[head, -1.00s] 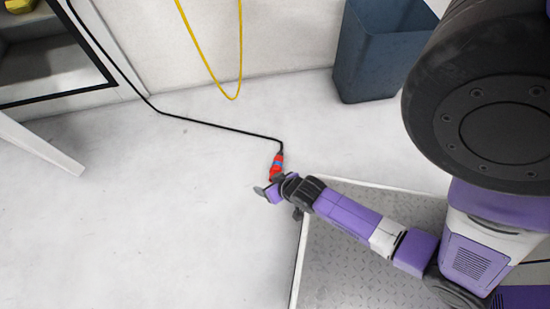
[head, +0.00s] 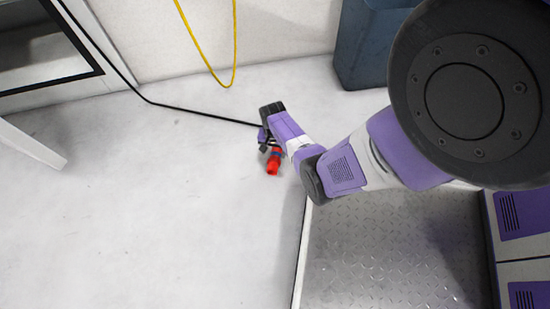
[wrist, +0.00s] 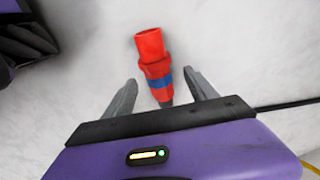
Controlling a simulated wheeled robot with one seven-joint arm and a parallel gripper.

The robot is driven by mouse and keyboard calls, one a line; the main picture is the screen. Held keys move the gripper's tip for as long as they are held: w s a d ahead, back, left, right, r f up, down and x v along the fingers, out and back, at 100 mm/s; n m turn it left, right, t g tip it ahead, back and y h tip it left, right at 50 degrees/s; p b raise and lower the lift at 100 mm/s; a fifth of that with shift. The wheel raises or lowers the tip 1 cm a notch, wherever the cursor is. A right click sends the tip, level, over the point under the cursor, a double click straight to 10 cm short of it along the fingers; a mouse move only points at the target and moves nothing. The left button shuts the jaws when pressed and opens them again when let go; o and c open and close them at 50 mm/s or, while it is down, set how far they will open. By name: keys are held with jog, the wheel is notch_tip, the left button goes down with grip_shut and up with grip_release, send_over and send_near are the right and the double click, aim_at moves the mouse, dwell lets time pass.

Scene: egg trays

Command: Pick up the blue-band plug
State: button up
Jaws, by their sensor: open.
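The blue-band plug (head: 273,162) is red with a blue band and lies on the pale floor at the end of a black cable. In the wrist view the plug (wrist: 152,58) points up and away, its blue band (wrist: 160,83) lying between the two fingers. My gripper (wrist: 160,80) is open, one finger on each side of the plug, with a gap on both sides. I cannot tell how high the fingers are above the floor. In the head view my gripper (head: 264,146) is beside the plug, its fingers mostly hidden by my wrist.
A yellow cable (head: 213,70) hangs on the wall. A blue-grey bin (head: 365,55) stands at the back. A metal tread plate (head: 370,250) lies to the right.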

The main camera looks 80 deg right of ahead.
aim_at(275, 157)
jog(key=shift+s+f+b, duration=0.15)
jog(key=shift+f+b, duration=0.95)
jog(key=shift+f, duration=0.4)
jog(key=shift+s+f+b, duration=0.1)
jog(key=shift+f+b, duration=0.95)
jog(key=shift+f, duration=0.4)
jog(key=shift+r, duration=0.1)
grip_shut()
jog(key=shift+r, duration=0.1)
